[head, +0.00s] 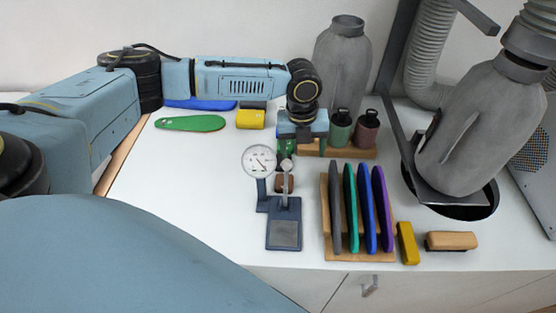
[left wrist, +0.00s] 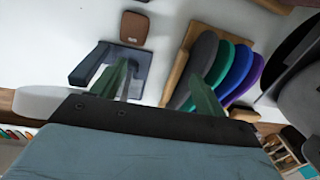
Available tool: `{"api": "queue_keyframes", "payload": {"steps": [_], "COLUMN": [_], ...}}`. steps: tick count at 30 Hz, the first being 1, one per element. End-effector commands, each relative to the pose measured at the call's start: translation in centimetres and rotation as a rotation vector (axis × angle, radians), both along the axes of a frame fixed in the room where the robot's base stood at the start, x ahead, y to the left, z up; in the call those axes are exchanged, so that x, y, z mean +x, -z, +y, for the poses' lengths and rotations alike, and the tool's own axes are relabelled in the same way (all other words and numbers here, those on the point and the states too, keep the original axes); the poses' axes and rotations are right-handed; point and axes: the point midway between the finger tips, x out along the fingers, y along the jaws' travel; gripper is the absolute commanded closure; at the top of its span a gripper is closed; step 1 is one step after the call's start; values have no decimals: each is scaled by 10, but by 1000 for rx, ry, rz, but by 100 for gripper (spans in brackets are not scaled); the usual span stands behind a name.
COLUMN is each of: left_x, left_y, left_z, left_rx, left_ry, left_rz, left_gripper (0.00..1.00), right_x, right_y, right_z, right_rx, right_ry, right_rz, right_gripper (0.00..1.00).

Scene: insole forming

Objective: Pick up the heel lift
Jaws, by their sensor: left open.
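A small brown piece, which looks like the heel lift (head: 284,183), lies on the white table just behind the dial gauge and is partly hidden by it. In the left wrist view the brown piece (left wrist: 134,28) shows whole, flat, with a small pale mark. My left gripper (head: 287,147) points down behind the gauge, past the brown piece. In the left wrist view the green fingers of my left gripper (left wrist: 161,72) are apart with nothing between them. My right gripper is out of view.
The dial gauge (head: 284,222) stands close in front. A wooden rack (head: 326,205) of coloured insoles is to the right, with a yellow block (head: 407,243) and a brush (head: 451,241). Behind are a green insole (head: 190,123), a yellow box (head: 250,119) and two bottles in a wooden holder (head: 362,154).

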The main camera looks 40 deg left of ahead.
Motion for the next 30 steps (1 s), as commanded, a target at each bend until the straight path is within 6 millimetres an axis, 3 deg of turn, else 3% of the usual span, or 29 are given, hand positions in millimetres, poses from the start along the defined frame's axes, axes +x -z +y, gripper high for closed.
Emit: {"api": "queue_keyframes", "payload": {"steps": [3,6,16,26,30], "left_x": [-5,-7,-8,-8,-8], "left_y": [4,10,69,99,122], "left_z": [25,34,36,36,36], "left_rx": [49,67,71,70,71], "left_ry": [68,102,110,109,109], "left_rz": [28,41,44,43,44], "left_gripper": [26,26,26,26,26], "right_x": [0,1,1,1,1], "right_y": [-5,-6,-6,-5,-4], "right_z": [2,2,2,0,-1], "right_rx": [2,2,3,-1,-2], "right_ry": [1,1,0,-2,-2], "right_rz": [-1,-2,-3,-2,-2], "right_gripper": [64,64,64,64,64]}}
